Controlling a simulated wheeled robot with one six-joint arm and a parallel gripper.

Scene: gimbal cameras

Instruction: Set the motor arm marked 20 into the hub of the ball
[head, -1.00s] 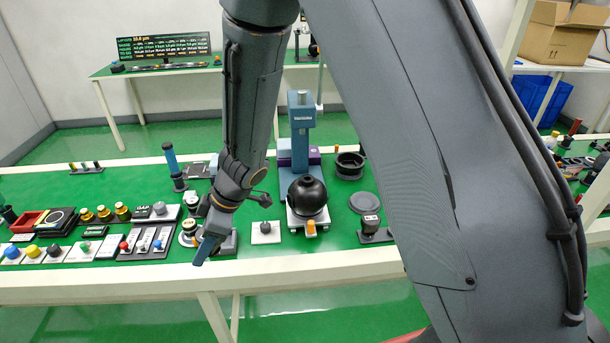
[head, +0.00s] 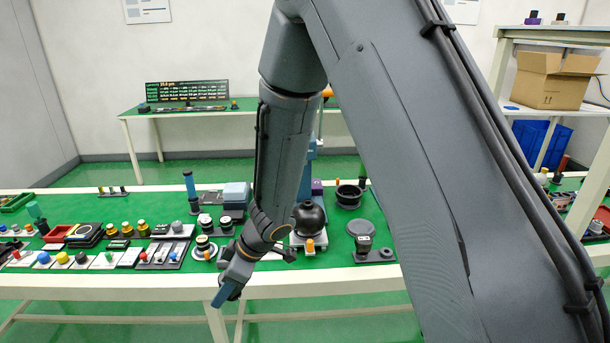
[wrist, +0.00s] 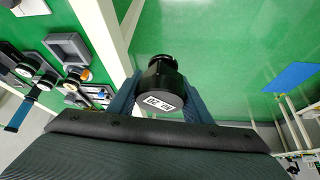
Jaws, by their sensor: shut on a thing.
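My gripper (head: 229,291) hangs in front of the table's near edge in the head view. In the wrist view my gripper (wrist: 157,98) has its two blue fingers shut on the motor arm (wrist: 165,78), a short black cylinder. Its end bears a white label, upside down in the picture, that seems to read 20. The black ball (head: 309,219) stands on a pale stand on the table, right of and beyond my gripper. A narrow collar shows on top of the ball; I cannot see into its hub. The held piece is mostly hidden in the head view.
The green-topped table (head: 130,212) carries several coloured knobs, brass parts and black parts to the left.

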